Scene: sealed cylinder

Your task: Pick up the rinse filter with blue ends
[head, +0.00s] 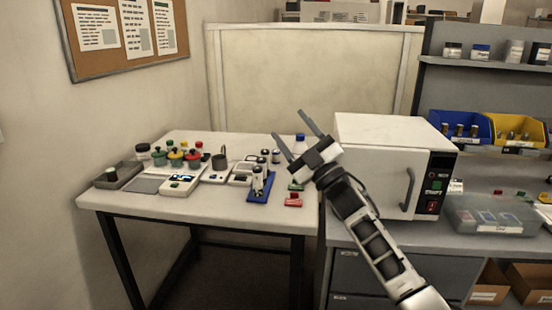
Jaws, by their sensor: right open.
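I cannot make out a rinse filter with blue ends for certain; the small parts on the white table (225,208) are too small to tell apart. Several small pale cylinders with dark ends stand on and around a blue rack (262,190) at the table's right side. My right gripper (288,124) is open and empty, raised in front of the table's right end, its fingers pointing up and left. It hides part of the table's right edge behind it. My left gripper is out of view.
A white oven (370,150) stands right of the table on a grey bench. Jars with coloured lids (176,157), a grey tray (116,176) and a scale (181,184) crowd the table's left. Blue (461,130) and yellow (515,131) bins sit at right. The table's front strip is clear.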

